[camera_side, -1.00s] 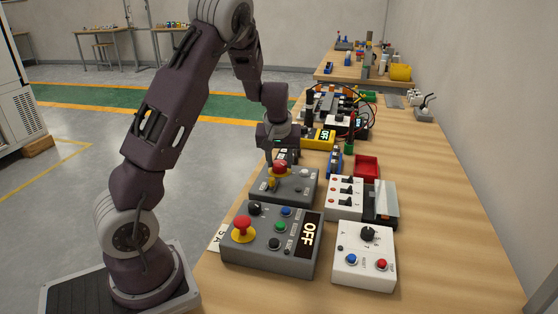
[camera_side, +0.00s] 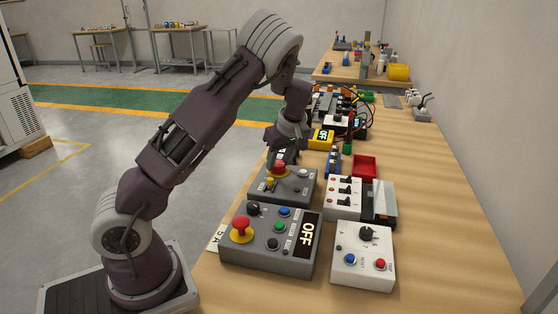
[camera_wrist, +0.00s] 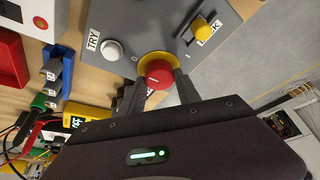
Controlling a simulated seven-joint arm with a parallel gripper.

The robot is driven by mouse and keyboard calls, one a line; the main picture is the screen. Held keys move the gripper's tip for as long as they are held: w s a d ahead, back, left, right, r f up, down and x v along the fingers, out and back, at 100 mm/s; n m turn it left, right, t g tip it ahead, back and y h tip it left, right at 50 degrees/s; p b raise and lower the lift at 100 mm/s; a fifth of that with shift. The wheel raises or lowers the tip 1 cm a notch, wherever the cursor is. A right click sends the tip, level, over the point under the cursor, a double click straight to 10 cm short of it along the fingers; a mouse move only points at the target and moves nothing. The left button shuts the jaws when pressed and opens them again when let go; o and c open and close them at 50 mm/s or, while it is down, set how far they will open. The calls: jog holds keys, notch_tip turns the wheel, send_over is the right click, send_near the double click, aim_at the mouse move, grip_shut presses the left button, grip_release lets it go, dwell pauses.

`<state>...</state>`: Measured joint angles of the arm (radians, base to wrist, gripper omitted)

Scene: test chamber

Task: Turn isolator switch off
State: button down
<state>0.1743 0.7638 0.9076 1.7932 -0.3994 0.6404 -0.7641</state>
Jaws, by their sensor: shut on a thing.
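The isolator switch is a red knob on a yellow collar (camera_wrist: 158,62), on top of a grey box (camera_side: 300,190). The red knob (camera_side: 280,166) also shows in the wrist view (camera_wrist: 158,76). The box carries a white button (camera_wrist: 112,50) labelled TRY and a yellow tab (camera_wrist: 203,28) beside a label ending in K. My gripper (camera_wrist: 160,85) has one finger on each side of the red knob and is shut on it. In the side view my gripper (camera_side: 282,158) reaches down to the knob from behind, its fingertips partly hidden. The switch's exact angle is hard to tell.
A grey control box (camera_side: 268,245) with a red mushroom button and an OFF sign stands in front. White boxes with switches (camera_side: 344,196) and a dial (camera_side: 364,258) stand to the right. A red tray (camera_side: 365,167) and a yellow meter (camera_side: 321,138) lie behind. The right side of the table is clear.

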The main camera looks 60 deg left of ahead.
jog(key=shift+f, duration=0.1)
dwell(0.3)
jog(key=c, duration=0.9)
grip_release()
jog(key=shift+o, duration=0.2)
jog(key=v, duration=0.7)
